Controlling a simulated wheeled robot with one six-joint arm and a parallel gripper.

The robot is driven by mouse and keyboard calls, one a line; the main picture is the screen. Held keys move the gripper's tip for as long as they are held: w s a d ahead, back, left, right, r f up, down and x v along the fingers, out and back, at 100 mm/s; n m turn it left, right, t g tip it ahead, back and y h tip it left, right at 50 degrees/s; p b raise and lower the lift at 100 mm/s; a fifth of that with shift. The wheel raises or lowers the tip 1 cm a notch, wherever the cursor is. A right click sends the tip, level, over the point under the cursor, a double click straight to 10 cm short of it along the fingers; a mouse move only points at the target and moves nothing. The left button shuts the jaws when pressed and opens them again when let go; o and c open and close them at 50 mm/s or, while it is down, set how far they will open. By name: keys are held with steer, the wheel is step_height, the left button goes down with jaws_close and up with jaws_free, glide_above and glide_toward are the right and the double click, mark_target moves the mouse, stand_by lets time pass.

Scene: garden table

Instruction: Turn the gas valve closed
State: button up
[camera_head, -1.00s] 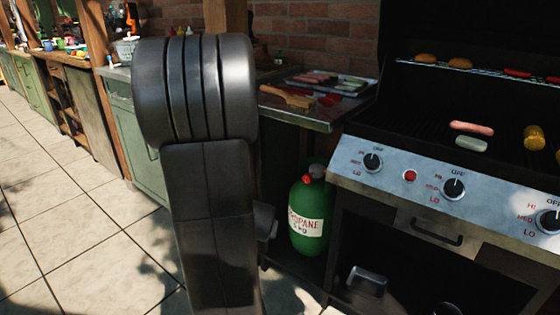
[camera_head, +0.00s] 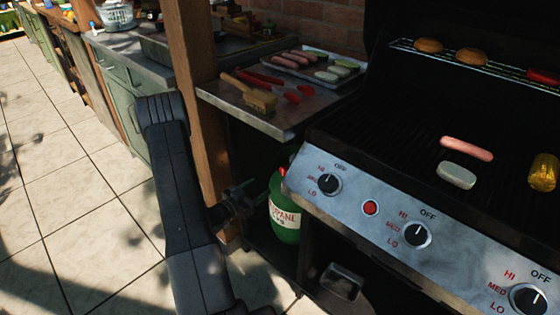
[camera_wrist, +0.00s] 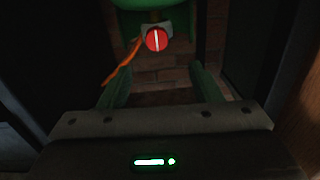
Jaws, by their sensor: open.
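The green propane tank (camera_head: 284,218) stands under the side shelf, left of the grill, partly covered by the grill front. A bit of red (camera_head: 283,171) shows at its top in the head view. In the wrist view the gas valve (camera_wrist: 156,40) is a round red knob with a white line that runs nearly up and down the picture. The green tank (camera_wrist: 150,4) shows behind it at the top edge. My gripper (camera_head: 240,198) is just left of the tank. In the wrist view its two fingers (camera_wrist: 160,76) are spread, empty, with the knob beyond them and apart from them.
An orange hose (camera_wrist: 120,63) runs down left from the valve. The grill's control panel (camera_head: 370,262) juts out right of the tank. A wooden post (camera_head: 198,60) and the side shelf (camera_head: 285,125) with a brush (camera_head: 250,92) stand close to my arm. Open paving (camera_head: 60,200) lies left.

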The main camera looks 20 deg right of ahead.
mark_target(283, 172)
steer(key=shift+h, duration=0.3)
steer(key=b+x, duration=0.1)
steer(key=x, duration=1.3)
steer(key=shift+s+f, duration=0.1)
steer(key=shift+s, duration=0.15)
steer(key=c, duration=1)
steer(key=shift+o, duration=0.2)
